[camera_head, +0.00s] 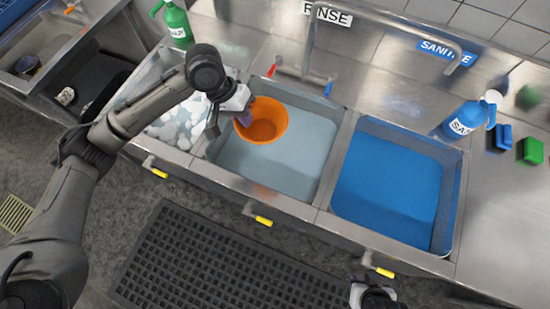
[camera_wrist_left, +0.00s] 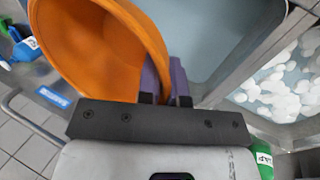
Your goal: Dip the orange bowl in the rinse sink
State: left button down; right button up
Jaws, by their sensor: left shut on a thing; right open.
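The orange bowl (camera_head: 262,124) is over the left part of the rinse sink (camera_head: 310,140), the middle basin of grey water under the RINSE sign (camera_head: 326,13). My left gripper (camera_head: 244,114) is shut on the bowl's rim at its left side. In the left wrist view the purple fingers (camera_wrist_left: 165,78) pinch the rim of the bowl (camera_wrist_left: 90,45), which looks tilted there. I cannot tell whether the bowl's bottom touches the water. My right gripper (camera_head: 372,292) is only partly visible at the bottom edge, away from the sinks, and is open.
The soapy basin (camera_head: 172,122) lies left of the rinse sink and the blue sanitizer basin (camera_head: 388,180) lies right. A faucet (camera_head: 310,50) stands behind the rinse sink. A green bottle (camera_head: 178,24), a blue bottle (camera_head: 468,118) and sponges (camera_head: 531,151) stand on the counter.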

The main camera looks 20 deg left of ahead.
pick_arm(q)
notch_tip(320, 180, down, 17)
jog(key=b, duration=0.2)
dwell(0.7)
dwell(0.4)
